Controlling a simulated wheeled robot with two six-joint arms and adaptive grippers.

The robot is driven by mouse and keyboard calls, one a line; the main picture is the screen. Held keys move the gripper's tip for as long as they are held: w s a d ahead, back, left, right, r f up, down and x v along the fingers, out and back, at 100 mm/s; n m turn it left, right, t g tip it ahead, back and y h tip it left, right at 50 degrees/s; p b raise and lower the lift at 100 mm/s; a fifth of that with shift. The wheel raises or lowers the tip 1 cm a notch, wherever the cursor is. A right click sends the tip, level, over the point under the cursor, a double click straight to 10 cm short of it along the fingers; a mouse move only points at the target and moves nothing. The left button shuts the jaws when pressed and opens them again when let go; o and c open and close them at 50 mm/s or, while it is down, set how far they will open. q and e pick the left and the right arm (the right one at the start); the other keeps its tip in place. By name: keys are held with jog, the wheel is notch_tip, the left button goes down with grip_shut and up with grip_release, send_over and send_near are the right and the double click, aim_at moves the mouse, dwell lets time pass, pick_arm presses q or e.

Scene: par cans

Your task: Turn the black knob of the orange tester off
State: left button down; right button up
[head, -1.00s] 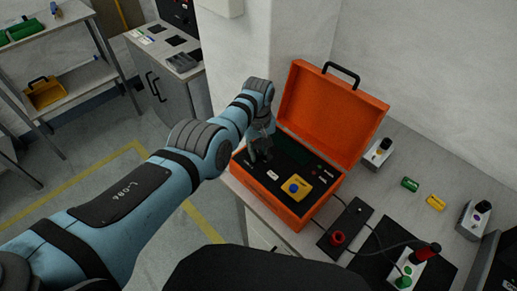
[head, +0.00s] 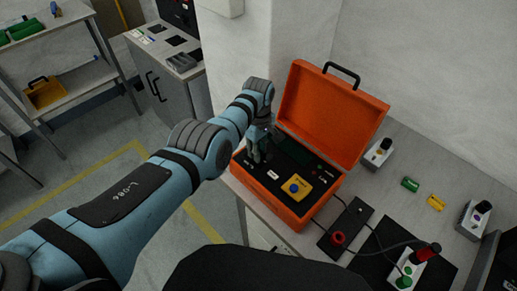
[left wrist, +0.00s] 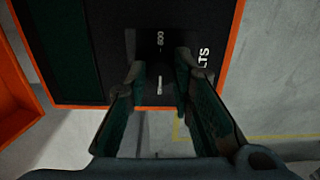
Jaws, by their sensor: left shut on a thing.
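The orange tester (head: 296,216) stands on the bench with its lid open. Its black panel carries white labels, and a yellow piece with a blue round part (head: 296,187) sits on it. My left gripper (head: 256,158) is down at the panel's left part. In the left wrist view, my left gripper's fingers (left wrist: 160,68) stand on both sides of the dark black knob (left wrist: 158,62) and are shut on it. A "600" label and a short white mark show between the fingers. The knob's outline blends into the panel, so its exact setting is unclear. My right gripper is not in view.
The tester's open lid (head: 335,110) rises behind the panel. To its right on the bench are a black box with a red knob (head: 338,238), a green piece (head: 410,184), a yellow piece (head: 436,202) and small grey boxes (head: 474,219). Floor at left is clear.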

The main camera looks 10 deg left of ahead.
pick_arm(q)
jog(key=shift+s+f, duration=0.2)
jog(key=shift+f, duration=0.05)
jog(key=c, duration=1.4)
grip_release()
jog(key=shift+r, duration=0.1)
jog(key=shift+o, duration=0.2)
jog(key=shift+w, duration=0.1)
jog(key=shift+r, duration=0.1)
jog(key=shift+w+r, duration=0.1)
jog(key=shift+r, duration=0.1)
notch_tip(320, 180, up, 12)
jog(key=shift+f, duration=0.25)
